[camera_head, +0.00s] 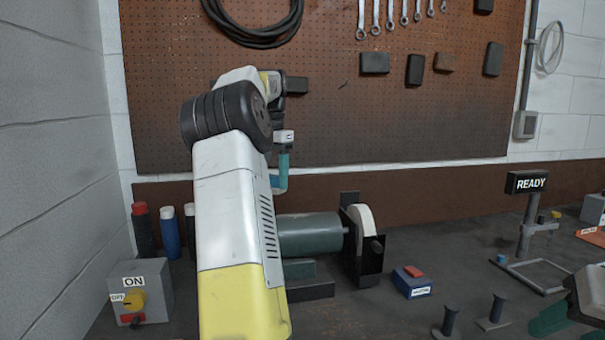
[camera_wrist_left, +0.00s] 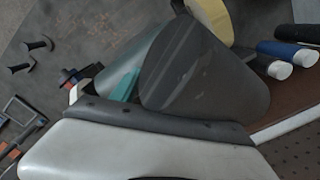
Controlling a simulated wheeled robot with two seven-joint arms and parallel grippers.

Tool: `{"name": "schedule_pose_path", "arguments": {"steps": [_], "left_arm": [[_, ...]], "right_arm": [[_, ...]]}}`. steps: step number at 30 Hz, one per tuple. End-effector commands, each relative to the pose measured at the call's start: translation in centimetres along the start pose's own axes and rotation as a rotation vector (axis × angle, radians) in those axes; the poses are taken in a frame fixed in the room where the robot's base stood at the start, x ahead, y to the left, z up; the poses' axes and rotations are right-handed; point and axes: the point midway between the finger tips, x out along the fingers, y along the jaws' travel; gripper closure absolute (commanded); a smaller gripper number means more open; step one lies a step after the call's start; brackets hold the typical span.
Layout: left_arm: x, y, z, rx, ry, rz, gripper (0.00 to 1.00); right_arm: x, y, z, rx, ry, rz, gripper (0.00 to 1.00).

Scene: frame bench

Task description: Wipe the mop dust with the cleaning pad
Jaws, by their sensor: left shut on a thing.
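My left gripper (camera_head: 283,168) hangs point-down above the grey-green motor (camera_head: 310,235) of the bench machine. Its teal fingers are shut on a small blue piece, which I take as the cleaning pad (camera_head: 279,182); my arm partly hides it. A teal finger (camera_wrist_left: 122,85) also shows in the left wrist view, where the pad cannot be made out. The cream mop wheel (camera_head: 366,228) stands at the motor's right end, apart from the gripper. No dust is clear at this size. My right gripper (camera_head: 572,318) is cut off at the lower right; its jaw gap is unclear.
An ON/OFF switch box (camera_head: 142,290) stands front left, with several bottles (camera_head: 170,235) behind. A small blue box with a red top (camera_head: 411,281), two black pegs (camera_head: 492,311) and a READY stand (camera_head: 527,215) are to the right. A pegboard (camera_head: 330,110) rises behind.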

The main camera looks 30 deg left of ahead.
Motion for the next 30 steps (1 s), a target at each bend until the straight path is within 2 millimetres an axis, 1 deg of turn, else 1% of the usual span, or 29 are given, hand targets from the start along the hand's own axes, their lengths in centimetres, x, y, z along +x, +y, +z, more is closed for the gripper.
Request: {"name": "schedule_pose_path", "arguments": {"steps": [4, 12, 16, 21, 30], "left_arm": [[0.9, 0.0, 0.0, -0.001, -0.001, 0.000, 0.79], [3.8, 0.0, 0.0, 0.000, -0.001, 0.001, 0.79], [4.9, 0.0, 0.0, 0.000, -0.001, 0.001, 0.79], [5.7, 0.0, 0.0, 0.000, 0.000, 0.000, 0.79], [5.9, 0.0, 0.0, 0.000, 0.001, 0.000, 0.79]], "right_arm": [[0.0, 0.0, 0.0, 0.000, 0.001, 0.000, 0.49], [0.0, 0.0, 0.0, 0.000, 0.000, 0.000, 0.49], [0.0, 0.0, 0.0, 0.000, 0.000, 0.000, 0.49], [0.0, 0.0, 0.0, 0.000, 0.000, 0.000, 0.49], [0.0, 0.0, 0.0, 0.000, 0.000, 0.000, 0.49]]}}
